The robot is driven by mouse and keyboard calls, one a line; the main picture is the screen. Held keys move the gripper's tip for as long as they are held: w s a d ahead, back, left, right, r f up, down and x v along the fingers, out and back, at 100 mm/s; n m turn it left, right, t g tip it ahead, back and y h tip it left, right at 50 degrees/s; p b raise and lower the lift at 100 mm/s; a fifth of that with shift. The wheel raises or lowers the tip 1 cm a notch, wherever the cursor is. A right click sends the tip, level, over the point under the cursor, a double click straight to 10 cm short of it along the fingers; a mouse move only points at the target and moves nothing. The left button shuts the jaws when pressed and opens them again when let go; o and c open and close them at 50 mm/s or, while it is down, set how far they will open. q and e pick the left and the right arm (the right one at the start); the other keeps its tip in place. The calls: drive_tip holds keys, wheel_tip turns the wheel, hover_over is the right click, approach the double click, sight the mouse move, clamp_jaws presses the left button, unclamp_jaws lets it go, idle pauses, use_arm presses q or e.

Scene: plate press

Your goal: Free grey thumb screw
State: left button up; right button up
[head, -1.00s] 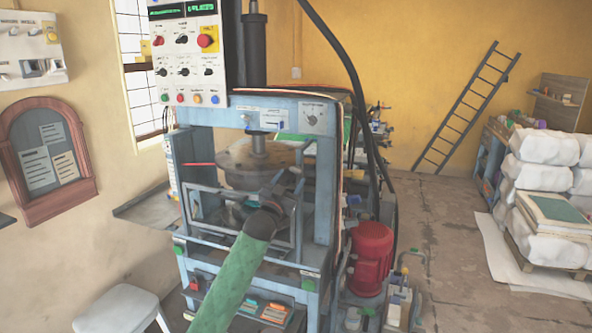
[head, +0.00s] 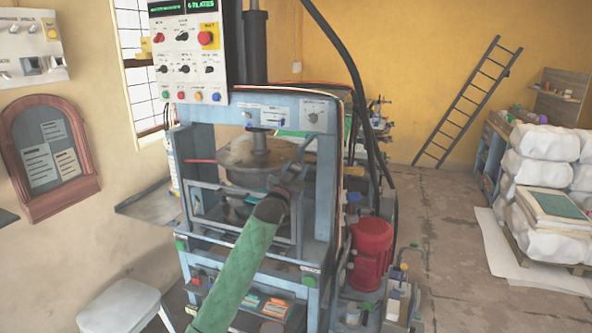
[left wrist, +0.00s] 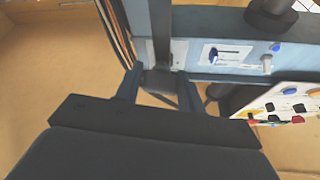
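The blue-grey press frame (head: 330,180) stands in front of me. A small grey screw-like knob (head: 247,117) sits on the front of its upper crossbeam, and a blue knob is just below it. In the left wrist view the grey knob (left wrist: 266,63) sticks out beside a white plate with a blue lever (left wrist: 214,56). My left gripper (head: 292,162) is below and right of the grey knob, in front of the press opening, and apart from the knob. Its fingers (left wrist: 158,88) stand apart in the left wrist view, with a dark part visible between them. My right gripper is not in view.
A control panel (head: 188,55) hangs at the press's upper left; its edge also shows in the left wrist view (left wrist: 290,105). A round metal plate (head: 240,160) is inside the press. A red motor (head: 371,250) stands at right, and a stool (head: 120,305) at lower left.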

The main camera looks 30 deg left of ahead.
use_arm(q)
drive_tip(key=c, duration=0.5)
drive_tip(key=shift+n+y, duration=0.5)
drive_tip(key=shift+n, duration=0.4)
drive_tip(key=shift+n+y+b, duration=0.3)
drive_tip(key=shift+n+y, duration=0.1)
drive_tip(key=shift+n, duration=0.7)
drive_tip(key=shift+r+n+y, duration=0.1)
drive_tip(key=shift+n+y, duration=0.2)
drive_tip(key=shift+y, duration=0.1)
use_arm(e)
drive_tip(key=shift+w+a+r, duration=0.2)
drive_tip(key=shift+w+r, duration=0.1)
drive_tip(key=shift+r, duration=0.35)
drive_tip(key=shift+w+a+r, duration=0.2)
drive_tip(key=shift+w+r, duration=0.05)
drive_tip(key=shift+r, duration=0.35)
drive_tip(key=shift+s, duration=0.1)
